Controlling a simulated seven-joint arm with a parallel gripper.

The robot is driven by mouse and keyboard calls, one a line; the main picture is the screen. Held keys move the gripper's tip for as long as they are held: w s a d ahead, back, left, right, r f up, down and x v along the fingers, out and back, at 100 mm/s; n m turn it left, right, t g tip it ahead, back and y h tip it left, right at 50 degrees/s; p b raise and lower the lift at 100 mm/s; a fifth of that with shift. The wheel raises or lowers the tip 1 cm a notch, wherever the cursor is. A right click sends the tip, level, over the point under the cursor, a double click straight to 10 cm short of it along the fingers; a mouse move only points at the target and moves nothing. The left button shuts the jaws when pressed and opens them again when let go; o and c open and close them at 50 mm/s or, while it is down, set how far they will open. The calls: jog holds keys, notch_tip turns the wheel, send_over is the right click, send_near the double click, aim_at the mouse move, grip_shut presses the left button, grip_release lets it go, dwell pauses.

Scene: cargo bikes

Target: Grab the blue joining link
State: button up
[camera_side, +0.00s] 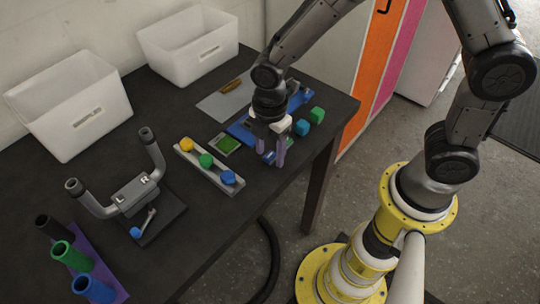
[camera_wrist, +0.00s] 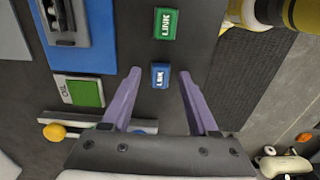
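The blue joining link is a small block (camera_wrist: 160,75) marked in white letters. In the wrist view it lies on the dark table, between and slightly beyond my fingertips in the picture. In the side view the blue link (camera_side: 301,127) sits near the table's right edge, to the right of my gripper. My gripper (camera_side: 272,154) points down with two purple fingers. It is open, with a clear gap between the fingers (camera_wrist: 160,82) and nothing held. How high the fingertips are above the table is hard to tell.
A green block marked LINK (camera_wrist: 165,24) lies close to the blue one. A blue tray (camera_wrist: 90,62) and a green OIL pad (camera_wrist: 85,93) are to the left in the wrist view. A pale rack (camera_side: 209,166) with coloured caps and handlebars (camera_side: 133,196) stand nearby.

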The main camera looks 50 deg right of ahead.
grip_shut()
jog(key=shift+r, duration=0.15)
